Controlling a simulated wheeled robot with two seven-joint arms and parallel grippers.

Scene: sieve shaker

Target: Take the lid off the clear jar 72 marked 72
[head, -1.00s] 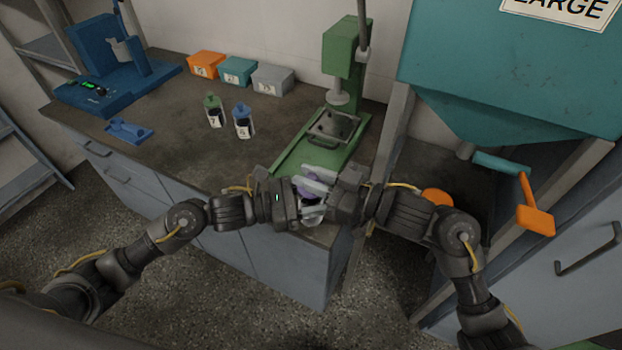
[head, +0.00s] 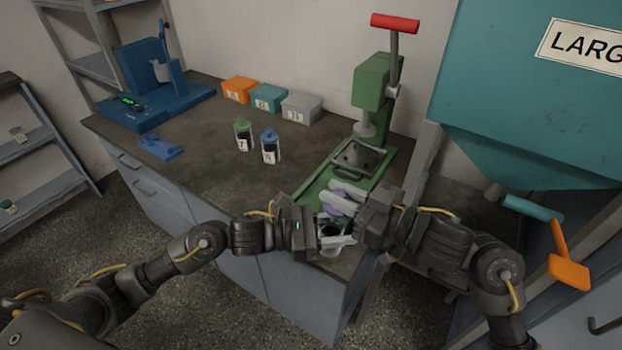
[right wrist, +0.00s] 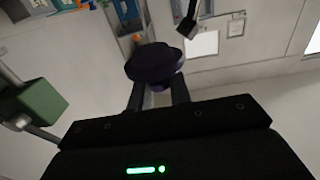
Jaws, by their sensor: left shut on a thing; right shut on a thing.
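The clear jar (head: 330,251) is at the near right corner of the bench, with its dark open mouth showing. My left gripper (head: 336,241) is shut on it; the fingers hide part of it, and I cannot read a 72. The purple lid (head: 335,208) is off the jar, in my right gripper (head: 346,196), just above and beyond the mouth in the head view. In the right wrist view the dark purple lid (right wrist: 157,63) sits between the fingertips, its lower part hidden by the fingers.
A green press (head: 373,85) with a long base stands just behind the grippers. A green-lidded jar (head: 244,136) and a blue-lidded jar (head: 271,148) stand mid-bench. Orange, teal and grey bins (head: 301,108) line the wall. A teal hopper (head: 530,100) with an orange handle (head: 568,270) is at right.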

